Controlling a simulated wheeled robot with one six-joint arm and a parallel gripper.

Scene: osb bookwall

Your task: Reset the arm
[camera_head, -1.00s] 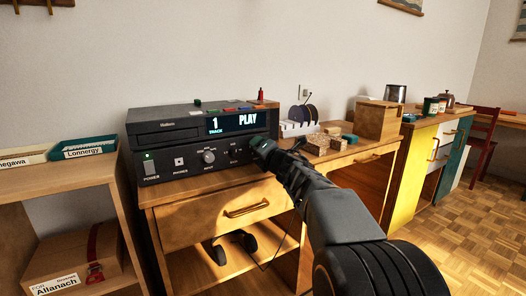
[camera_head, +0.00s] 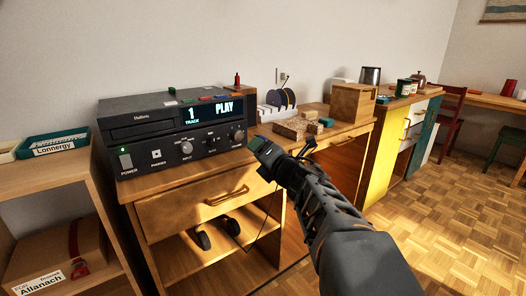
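My gripper (camera_head: 266,158) is in the middle of the view, at the end of my dark arm, which reaches in from the lower right. It hangs in front of the wooden cabinet, just right of and below the knobs of the black audio player (camera_head: 180,130). It looks apart from the player. Its fingertips are small and seen from behind, so I cannot tell whether they are open or shut.
The cabinet drawer (camera_head: 192,208) is closed, with headphones (camera_head: 215,233) on the shelf below. Cork blocks (camera_head: 291,128), a disc rack (camera_head: 271,112) and a wooden box (camera_head: 352,103) stand on the top. A shelf with a teal tray (camera_head: 53,143) is at left. Open parquet floor (camera_head: 440,220) lies at right.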

